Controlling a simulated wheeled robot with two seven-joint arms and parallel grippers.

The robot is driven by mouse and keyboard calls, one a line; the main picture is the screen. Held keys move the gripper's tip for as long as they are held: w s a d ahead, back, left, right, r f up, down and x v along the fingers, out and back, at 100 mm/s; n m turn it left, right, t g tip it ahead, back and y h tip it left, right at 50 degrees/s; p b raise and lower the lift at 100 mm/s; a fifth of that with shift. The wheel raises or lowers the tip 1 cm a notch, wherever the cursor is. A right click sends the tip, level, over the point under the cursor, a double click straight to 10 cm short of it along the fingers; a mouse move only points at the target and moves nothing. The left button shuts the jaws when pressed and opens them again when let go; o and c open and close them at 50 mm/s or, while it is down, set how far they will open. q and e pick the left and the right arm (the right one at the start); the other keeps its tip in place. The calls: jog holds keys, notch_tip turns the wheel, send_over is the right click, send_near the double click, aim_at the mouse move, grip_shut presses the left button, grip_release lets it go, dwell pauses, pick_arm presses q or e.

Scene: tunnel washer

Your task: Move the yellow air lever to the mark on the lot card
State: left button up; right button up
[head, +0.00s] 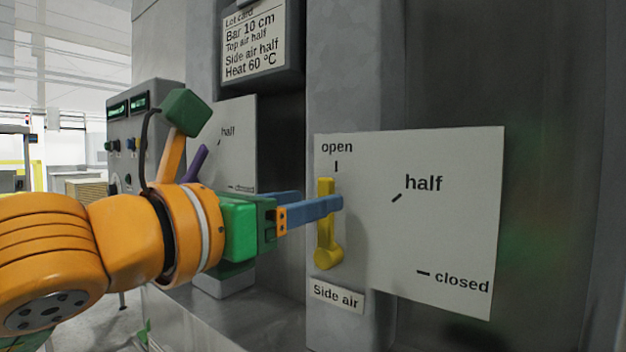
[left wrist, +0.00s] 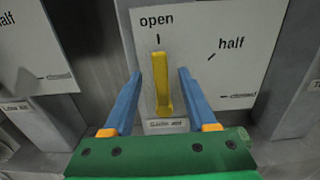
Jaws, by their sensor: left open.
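The yellow air lever (head: 326,240) stands upright on a white dial plate (head: 440,235) and points at the "open" mark. The plate also has "half" and "closed" marks, and the label below reads "Side air" (head: 336,296). The lot card (head: 252,40) reads "Side air half" and "Top air half". My left gripper (head: 338,204) is open at the lever. In the left wrist view the yellow lever (left wrist: 161,85) shows between the two blue fingers (left wrist: 160,75), with gaps on both sides. My right gripper is in neither view.
A second dial plate (head: 236,140) with a purple lever (head: 196,160) is to the left, partly behind my left arm. A grey control box (head: 125,135) with green displays stands further left. A grey ledge runs below the plates.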

pick_arm(q)
jog(key=x, duration=0.2)
jog(key=shift+w+d+f, duration=0.2)
jog(key=shift+w+f, duration=0.05)
jog(key=shift+s+a, duration=0.2)
jog(key=shift+s, duration=0.05)
grip_shut()
jog(key=shift+r, duration=0.1)
dwell(0.8)
